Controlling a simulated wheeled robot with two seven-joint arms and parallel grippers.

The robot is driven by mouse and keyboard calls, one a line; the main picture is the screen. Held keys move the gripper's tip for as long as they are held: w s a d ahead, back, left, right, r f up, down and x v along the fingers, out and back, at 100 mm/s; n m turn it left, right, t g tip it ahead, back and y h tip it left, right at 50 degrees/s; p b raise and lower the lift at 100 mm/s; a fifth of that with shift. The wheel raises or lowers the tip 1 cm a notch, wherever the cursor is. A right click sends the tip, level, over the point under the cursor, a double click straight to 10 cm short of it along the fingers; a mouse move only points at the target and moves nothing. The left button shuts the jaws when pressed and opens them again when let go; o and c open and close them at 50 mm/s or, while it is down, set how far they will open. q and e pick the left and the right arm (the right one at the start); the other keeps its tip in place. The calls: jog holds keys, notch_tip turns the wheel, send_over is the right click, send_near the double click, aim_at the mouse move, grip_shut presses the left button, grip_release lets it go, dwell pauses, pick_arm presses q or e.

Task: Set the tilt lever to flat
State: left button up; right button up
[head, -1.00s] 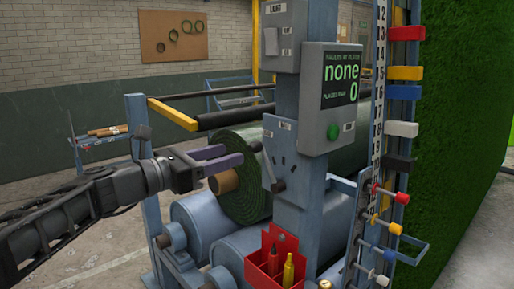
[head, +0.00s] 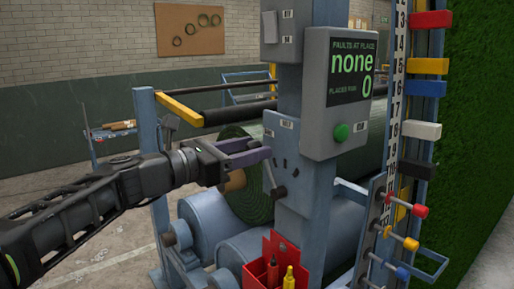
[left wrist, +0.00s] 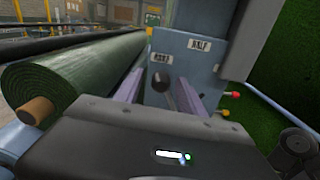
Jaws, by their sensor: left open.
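The tilt lever (head: 270,176) is a dark, short arm with a round knob on the grey-blue post (head: 307,187). In the head view it slants down to the right. In the left wrist view the lever's dark knob (left wrist: 161,84) shows between my two purple fingers. My left gripper (head: 262,150) is open at the post, its fingertips just above and beside the lever. I cannot tell whether they touch it. Two small labels sit on the post; one seems to read HALF (left wrist: 199,46), the other (left wrist: 160,60) is unclear. My right gripper is not in view.
A display box (head: 343,90) with a green button stands above the lever on the post. A red holder (head: 262,272) with pens is below. A green turf roll (head: 245,200) lies on blue rollers (head: 208,221) behind. Coloured knobs (head: 409,242) stick out at the right.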

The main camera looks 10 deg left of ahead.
pick_arm(q)
jog(key=shift+s, duration=0.2)
grip_shut()
dwell(0.3)
dwell(0.9)
